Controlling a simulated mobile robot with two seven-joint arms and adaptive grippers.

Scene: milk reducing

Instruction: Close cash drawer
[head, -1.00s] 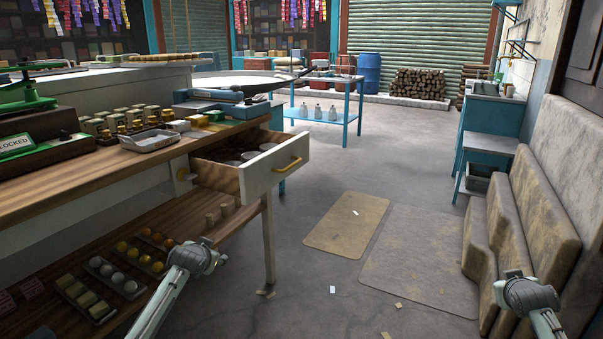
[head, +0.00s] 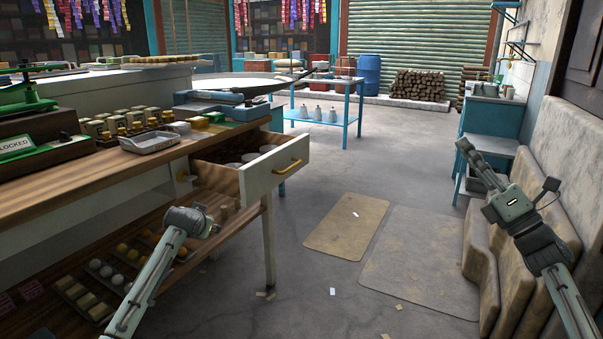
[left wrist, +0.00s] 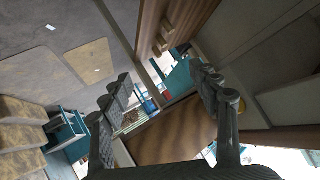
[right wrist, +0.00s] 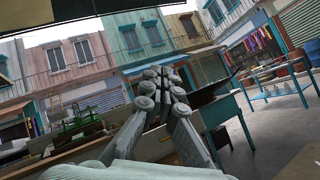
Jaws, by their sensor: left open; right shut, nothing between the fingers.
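My left arm is in front of the counter, left of and below the drawer. My left gripper (left wrist: 160,78) is open and empty in the left wrist view, with a brown wooden panel beyond it. Its fingers cannot be made out in the head view. My right gripper (head: 464,146) is shut and empty, raised on the right, well apart from the drawer. Its closed fingers also show in the right wrist view (right wrist: 165,76).
A metal tray (head: 150,143) and several small goods stand on the counter, with more on the shelf below. A blue table (head: 340,118) is behind the drawer. Padded seating (head: 570,185) lines the right wall.

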